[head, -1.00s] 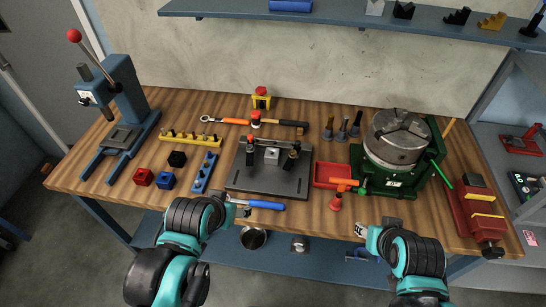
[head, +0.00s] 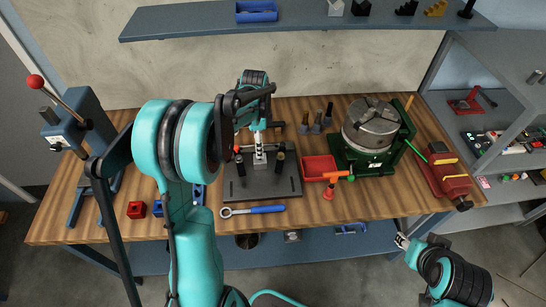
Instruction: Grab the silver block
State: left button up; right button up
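A small silver block (head: 260,159) sits on a dark fixture plate (head: 288,188) near the middle of the bench, between two black clamps. My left arm reaches high across the bench. My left gripper (head: 259,147) points down just above the block, at or very near its top. Whether its fingers are apart or touch the block is too small to tell. My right gripper (head: 402,241) is away from the block, just off the bench's front edge at the right. Its fingers are too small to read.
A red tray (head: 317,166) and a green-based chuck (head: 370,130) stand right of the plate. A blue-handled wrench (head: 256,210) lies in front of it. The red block (head: 136,209) is at left. My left arm hides the bench's middle left. A blue shelf (head: 200,20) runs behind.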

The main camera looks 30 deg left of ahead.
aim_at(260, 160)
pick_arm(q)
jog(key=shift+w+f, duration=0.2)
jog(key=shift+f, duration=0.15)
jog(key=shift+d+f+b, duration=0.1)
jog(key=shift+f+b, duration=0.2)
jog(key=shift+f, duration=0.65)
notch_tip(260, 160, down, 6)
jog(key=shift+w+r+b, duration=0.1)
jog(key=shift+r+b, duration=0.1)
jog(key=shift+b, duration=0.55)
jog(key=shift+r, duration=0.1)
jog(key=c, duration=1.4)
